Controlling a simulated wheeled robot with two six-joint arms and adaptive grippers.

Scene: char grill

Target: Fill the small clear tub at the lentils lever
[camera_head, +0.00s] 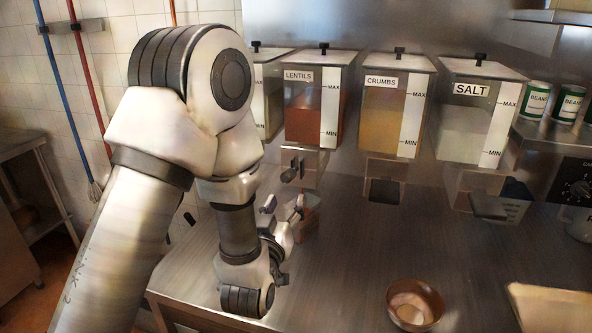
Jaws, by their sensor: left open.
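The lentils dispenser (301,76) is a clear bin with a label, holding red-orange lentils between its MIN and MAX marks. Its dark lever (291,170) shows below the bin, beside my left arm. A small reddish-brown thing (309,226) stands on the counter under this dispenser; it looks like the small clear tub with lentils in it, but it is partly hidden and too small to be sure. My left gripper (284,212) is open, low over the counter, close to the left side of this thing. I cannot tell whether they touch. My right gripper is not in view.
Crumbs (397,105) and salt (478,125) dispensers hang to the right, with another bin partly behind my arm. A brown bowl (414,304) stands on the steel counter (350,260). A board (553,308) lies at the right. Green cans (536,100) stand at the far right.

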